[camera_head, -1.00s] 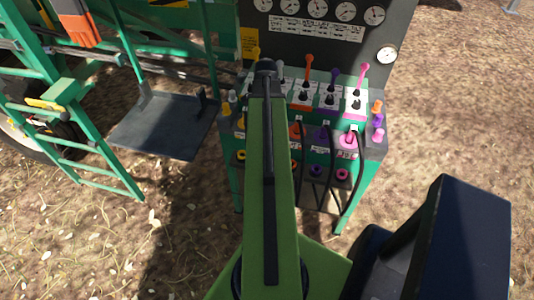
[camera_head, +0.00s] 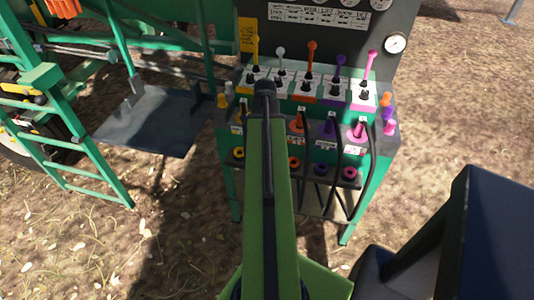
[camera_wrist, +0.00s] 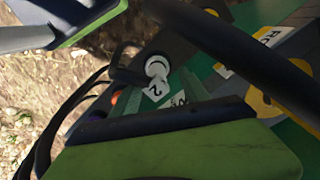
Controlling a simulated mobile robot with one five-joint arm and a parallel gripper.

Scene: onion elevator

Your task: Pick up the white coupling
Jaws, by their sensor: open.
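The white coupling (camera_wrist: 157,66) shows in the wrist view as a round white ring end. A white tag marked 2 (camera_wrist: 156,89) is beside it, and a black hose runs close to it. My gripper (camera_wrist: 103,82) is open, with one green and black jaw at the upper left and one across the bottom. The coupling is beyond the jaws, apart from them as far as I can see. In the head view my green arm covers the place of the white coupling on the stand, and my gripper is hidden.
The green stand (camera_head: 378,170) carries coloured levers, orange, purple and pink couplings and black hoses (camera_head: 335,172). A yellow coupling (camera_wrist: 264,108) is at the right in the wrist view. A green ladder (camera_head: 92,160) and a dark platform (camera_head: 152,122) stand to the left. Straw-covered ground is open in front.

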